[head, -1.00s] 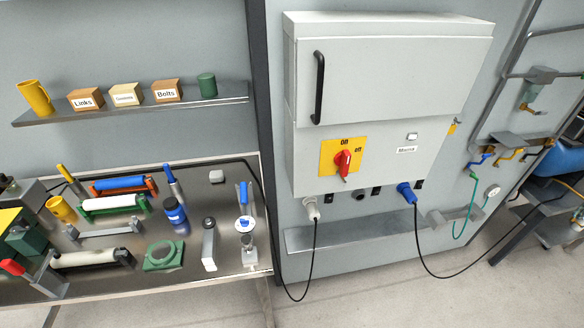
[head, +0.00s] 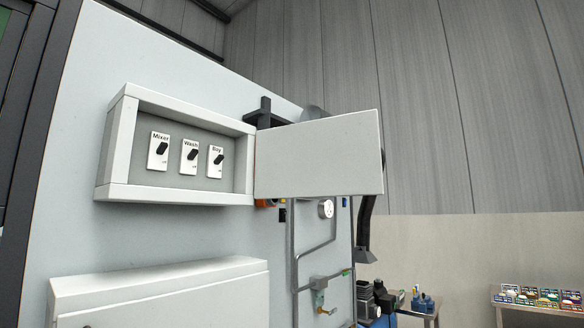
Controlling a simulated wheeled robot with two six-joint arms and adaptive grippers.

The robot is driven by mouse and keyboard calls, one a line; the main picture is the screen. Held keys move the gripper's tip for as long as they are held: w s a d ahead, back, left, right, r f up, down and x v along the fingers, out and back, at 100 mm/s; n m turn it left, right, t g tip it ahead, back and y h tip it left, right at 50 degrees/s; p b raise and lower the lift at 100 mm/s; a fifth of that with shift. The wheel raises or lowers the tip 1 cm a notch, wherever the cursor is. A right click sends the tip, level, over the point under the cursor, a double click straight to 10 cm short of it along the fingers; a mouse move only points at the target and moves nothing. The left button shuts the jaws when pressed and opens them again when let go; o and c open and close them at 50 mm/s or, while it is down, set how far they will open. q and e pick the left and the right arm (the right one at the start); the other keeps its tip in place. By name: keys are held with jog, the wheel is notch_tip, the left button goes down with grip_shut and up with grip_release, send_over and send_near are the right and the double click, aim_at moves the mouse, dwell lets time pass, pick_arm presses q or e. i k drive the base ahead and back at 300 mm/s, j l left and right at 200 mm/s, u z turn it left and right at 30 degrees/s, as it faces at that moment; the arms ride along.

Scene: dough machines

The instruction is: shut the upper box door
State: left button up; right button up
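The upper box (head: 120,150) is a light grey wall box at the upper left of the head view. Its door (head: 318,155) is open, swung out to the right from the box's right side. Inside the box are three black switches on white plates, labelled Mixer (head: 158,150), Wash (head: 190,157) and Bay (head: 215,161). Part of the door handle shows as a dark piece at the door's right edge. Neither of my grippers shows in the head view.
A larger grey box (head: 165,295) is on the same panel below, its lower part cut off. Pipes and a gauge (head: 326,208) are behind the door. A table with coloured packs (head: 540,296) stands at the far right. The space right of the door looks clear.

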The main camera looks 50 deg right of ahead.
aim_at(338, 156)
jog(key=l+u, duration=0.3)
jog(key=l, duration=0.3)
jog(key=l+u, duration=0.3)
jog(key=l, duration=0.3)
jog(key=k+l+u, duration=0.15)
jog(key=l+u, duration=0.2)
jog(key=l, duration=0.2)
jog(key=k+l, duration=0.1)
jog(key=l, duration=0.3)
jog(key=k+l, duration=0.1)
jog(key=l, duration=0.3)
jog(key=k+l, duration=0.1)
jog(key=l, duration=0.3)
jog(key=k+l, duration=0.15)
jog(key=l, duration=0.25)
jog(key=k+l, duration=0.1)
jog(key=l, duration=0.3)
jog(key=u, duration=0.05)
